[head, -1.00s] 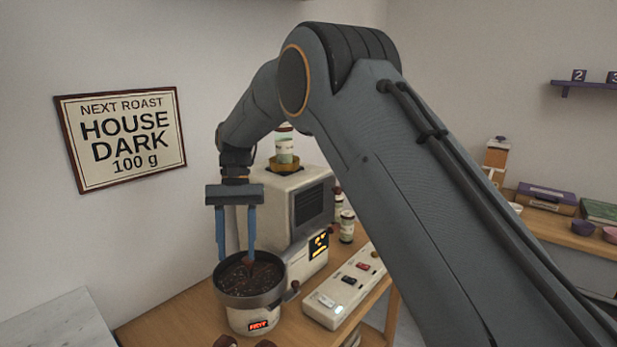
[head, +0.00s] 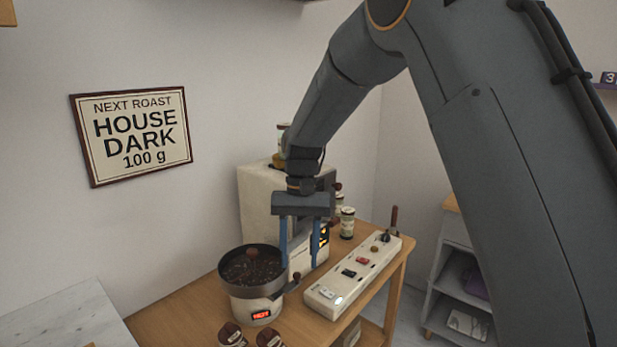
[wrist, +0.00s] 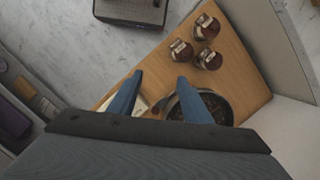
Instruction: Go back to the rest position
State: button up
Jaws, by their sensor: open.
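My gripper (head: 301,245) points down with its two blue fingers apart and nothing between them. In the head view it hangs just right of the roaster pan (head: 252,268), in front of the cream machine (head: 262,200). The pan is dark-rimmed, filled with dark beans, and shows a red lit display. In the wrist view the fingers (wrist: 158,98) reach over the wooden table, with the pan (wrist: 228,112) partly hidden behind the right finger. My arm rises from the gripper to the upper right of the head view.
A power strip (head: 352,275) with several switches lies right of the gripper. Several brown-lidded jars (wrist: 208,58) stand near the pan; another jar (head: 347,223) stands behind the strip. A marble surface (head: 70,325) is at lower left. A sign (head: 131,136) hangs on the wall.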

jog(key=s+d+f+t, duration=0.1)
jog(key=s+d+f, duration=0.1)
jog(key=s+d, duration=0.7)
jog(key=s+d+f+t, duration=0.2)
jog(key=s+d, duration=0.8)
jog(key=d, duration=0.2)
jog(key=shift+s+d+f+t, duration=0.15)
jog(key=shift+d+f+t, duration=0.15)
jog(key=shift+d+f, duration=0.1)
